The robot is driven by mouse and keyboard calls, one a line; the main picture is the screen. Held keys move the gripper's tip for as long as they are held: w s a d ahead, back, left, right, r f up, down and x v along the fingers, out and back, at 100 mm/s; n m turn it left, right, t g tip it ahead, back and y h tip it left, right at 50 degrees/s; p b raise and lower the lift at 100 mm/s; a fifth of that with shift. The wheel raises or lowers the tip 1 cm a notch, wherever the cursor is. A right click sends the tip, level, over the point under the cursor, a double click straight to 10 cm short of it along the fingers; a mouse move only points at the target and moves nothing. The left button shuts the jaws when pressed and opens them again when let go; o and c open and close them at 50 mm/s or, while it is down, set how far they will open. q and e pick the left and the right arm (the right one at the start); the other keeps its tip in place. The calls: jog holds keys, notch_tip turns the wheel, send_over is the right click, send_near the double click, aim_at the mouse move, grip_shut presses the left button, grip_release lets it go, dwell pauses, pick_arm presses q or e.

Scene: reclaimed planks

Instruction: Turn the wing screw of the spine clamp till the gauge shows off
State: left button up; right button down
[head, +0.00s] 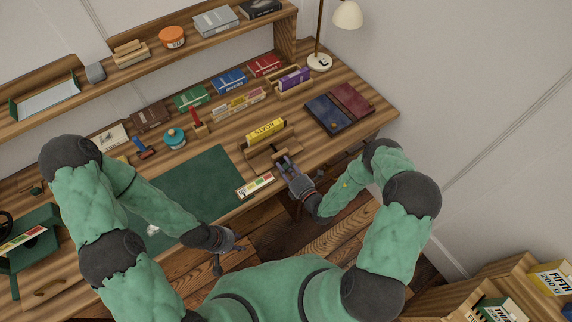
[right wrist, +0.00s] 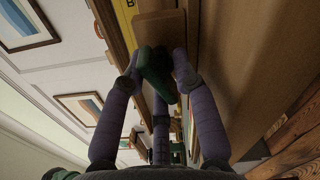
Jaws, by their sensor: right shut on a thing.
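The wooden spine clamp (head: 262,160) stands near the front edge of the bench, with a yellow book marked BOATS (head: 265,131) upright in it. Its green wing screw (right wrist: 158,78) shows in the right wrist view, against a wooden block. My right gripper (head: 284,163) is at the front of the clamp. Its purple fingers (right wrist: 157,62) are shut on the wing screw from both sides. A gauge strip (head: 256,184) with coloured fields lies at the bench edge; its reading is too small to tell. My left gripper (head: 227,254) hangs empty before the bench, its fingers apart.
A green mat (head: 195,188) lies left of the clamp. Dark blue and maroon books (head: 340,108) lie to the right. Behind are a blue-green pot (head: 175,139), several boxes and a lamp (head: 320,61). A green press (head: 25,245) stands far left.

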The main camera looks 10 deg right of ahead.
jog(key=n, duration=0.5)
jog(key=shift+w, duration=0.15)
jog(key=shift+n, duration=0.4)
jog(key=c, duration=1.2)
grip_release()
jog(key=shift+a, duration=0.1)
jog(key=shift+f, duration=0.1)
jog(key=shift+s+d, duration=0.25)
jog(key=shift+s, duration=0.35)
jog(key=v, duration=1.1)
